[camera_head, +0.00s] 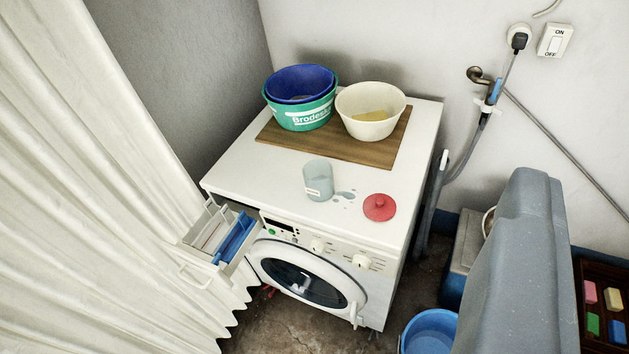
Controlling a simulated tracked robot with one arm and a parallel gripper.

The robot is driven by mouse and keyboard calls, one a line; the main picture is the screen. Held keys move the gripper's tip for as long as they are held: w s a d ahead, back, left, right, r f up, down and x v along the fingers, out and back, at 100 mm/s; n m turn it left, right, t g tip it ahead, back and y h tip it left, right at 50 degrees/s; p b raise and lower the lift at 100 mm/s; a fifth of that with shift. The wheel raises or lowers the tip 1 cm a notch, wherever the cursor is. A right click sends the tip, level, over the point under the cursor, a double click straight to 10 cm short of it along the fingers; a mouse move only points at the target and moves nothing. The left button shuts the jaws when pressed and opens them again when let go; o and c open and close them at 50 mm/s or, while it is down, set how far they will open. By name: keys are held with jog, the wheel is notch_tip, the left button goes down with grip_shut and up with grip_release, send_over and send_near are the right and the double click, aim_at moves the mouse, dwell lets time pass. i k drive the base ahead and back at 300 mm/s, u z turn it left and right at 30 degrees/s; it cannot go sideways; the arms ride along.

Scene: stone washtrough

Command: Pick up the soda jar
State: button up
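The soda jar appears to be the pale grey-blue jar (318,182) with a small white label low on its side. It stands upright on the front part of the white washing machine top (255,175). A red round lid with a knob (379,207) lies to its right, apart from it. Small wet-looking spots lie between the jar and the lid. The jar looks open at the top; its contents cannot be made out. My gripper is not in view.
Behind the jar, a wooden board (375,153) carries a green tub (303,117) with a blue bowl in it and a cream bowl (370,108). The detergent drawer (205,262) is pulled out. A curtain (80,180) hangs left; a large grey form (520,270) stands right.

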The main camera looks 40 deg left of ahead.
aim_at(317, 174)
jog(key=u, duration=0.05)
jog(key=k, duration=0.95)
jog(key=u, duration=1.15)
jog(key=i, duration=1.65)
